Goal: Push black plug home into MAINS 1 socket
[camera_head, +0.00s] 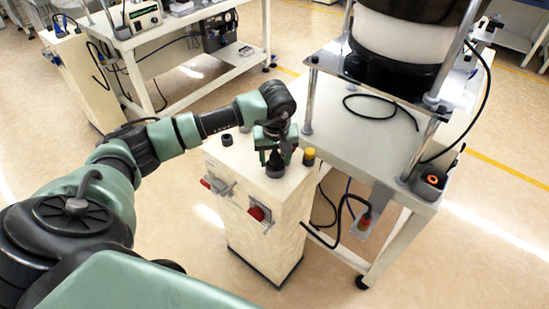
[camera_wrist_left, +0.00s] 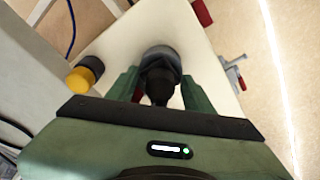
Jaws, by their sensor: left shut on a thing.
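The black plug (camera_head: 275,159) is upright between the fingers of my left gripper (camera_head: 274,148), which is shut on it above the white cabinet top. In the left wrist view the plug (camera_wrist_left: 157,77) is between the two green fingers of my gripper (camera_wrist_left: 158,92). Its far end overlaps a dark round socket (camera_wrist_left: 160,53). The socket also shows below the plug in the head view (camera_head: 275,171). I cannot tell how deep the plug sits. No MAINS 1 lettering is legible. My right gripper is not in view.
The white cabinet (camera_head: 255,225) has red-handled switches (camera_head: 258,213) on its front. A yellow-capped black fitting (camera_head: 309,157) stands right of the plug and another black fitting (camera_head: 227,140) stands left. A bowl feeder table (camera_head: 345,150) with a loose black cable (camera_head: 380,107) is to the right.

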